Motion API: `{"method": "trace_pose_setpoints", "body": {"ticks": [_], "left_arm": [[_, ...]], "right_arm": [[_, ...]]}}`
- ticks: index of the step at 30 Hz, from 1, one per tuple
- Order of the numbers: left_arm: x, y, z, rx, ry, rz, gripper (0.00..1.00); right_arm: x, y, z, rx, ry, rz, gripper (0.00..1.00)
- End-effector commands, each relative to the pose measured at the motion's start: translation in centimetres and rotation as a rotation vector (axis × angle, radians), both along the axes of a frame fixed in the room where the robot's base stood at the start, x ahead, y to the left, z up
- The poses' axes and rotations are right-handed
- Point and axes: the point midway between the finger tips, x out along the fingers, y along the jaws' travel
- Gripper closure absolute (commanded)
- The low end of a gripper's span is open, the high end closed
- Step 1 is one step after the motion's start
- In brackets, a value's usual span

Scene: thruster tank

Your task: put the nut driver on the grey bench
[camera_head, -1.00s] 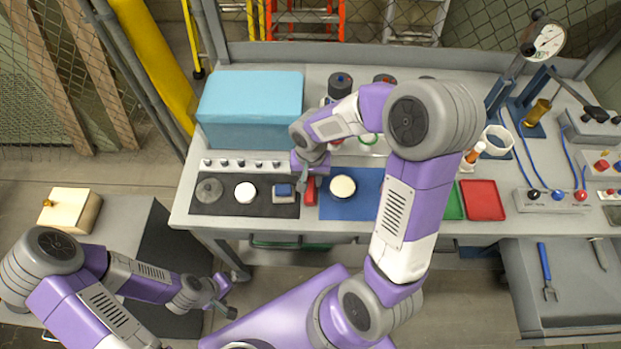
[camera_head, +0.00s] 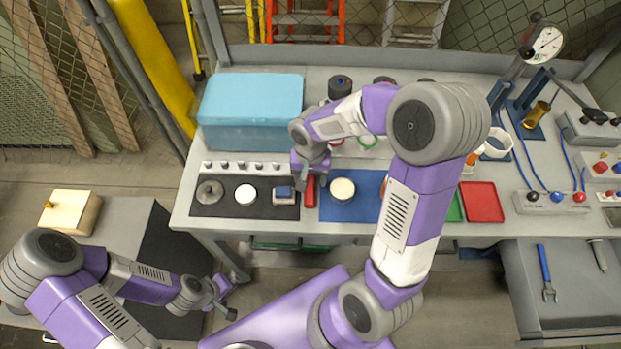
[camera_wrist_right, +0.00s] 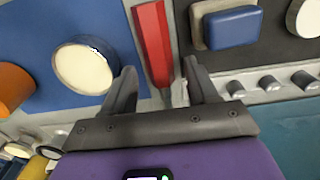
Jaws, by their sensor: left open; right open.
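A red bar-shaped piece (camera_head: 310,190), apparently the nut driver's handle, lies on the large grey workbench (camera_head: 186,210) between a black mat and a blue mat. It also shows in the right wrist view (camera_wrist_right: 153,40). My right gripper (camera_head: 309,176) is above its far end. In the wrist view the fingers are open, with the end of the red piece between and beyond the tips; it is not gripped. My left gripper (camera_head: 224,300) is open and empty beside a lower grey bench (camera_head: 122,222) at left. Which grey surface is meant, I cannot tell.
The black mat (camera_head: 220,207) holds a disc, a white-topped round part and a blue block (camera_head: 284,191). A cream-topped cylinder (camera_head: 343,188) stands on the blue mat. A blue bin (camera_head: 250,95) stands behind. A lower grey surface at right holds a blue-handled tool (camera_head: 544,265).

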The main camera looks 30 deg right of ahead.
Motion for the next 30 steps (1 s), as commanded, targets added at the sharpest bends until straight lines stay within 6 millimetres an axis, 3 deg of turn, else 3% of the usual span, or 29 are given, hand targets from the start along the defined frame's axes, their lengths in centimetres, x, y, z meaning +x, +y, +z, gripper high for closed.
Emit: {"method": "trace_pose_setpoints", "body": {"ticks": [6,13,18,30], "left_arm": [[0.0,0.0,1.5,0.0,0.0,0.0,0.0],[0.0,0.0,2.4,0.0,0.0,0.0,0.0],[0.0,0.0,2.6,0.0,0.0,0.0,0.0],[0.0,0.0,2.6,0.0,0.0,0.0,0.0]], "right_arm": [[0.1,0.0,5.3,0.0,-0.005,0.002,0.41],[0.0,0.0,9.3,0.0,-0.002,0.001,0.41],[0.0,0.0,10.6,0.0,-0.001,0.001,0.41],[0.0,0.0,10.7,0.001,0.001,0.002,0.41]]}}
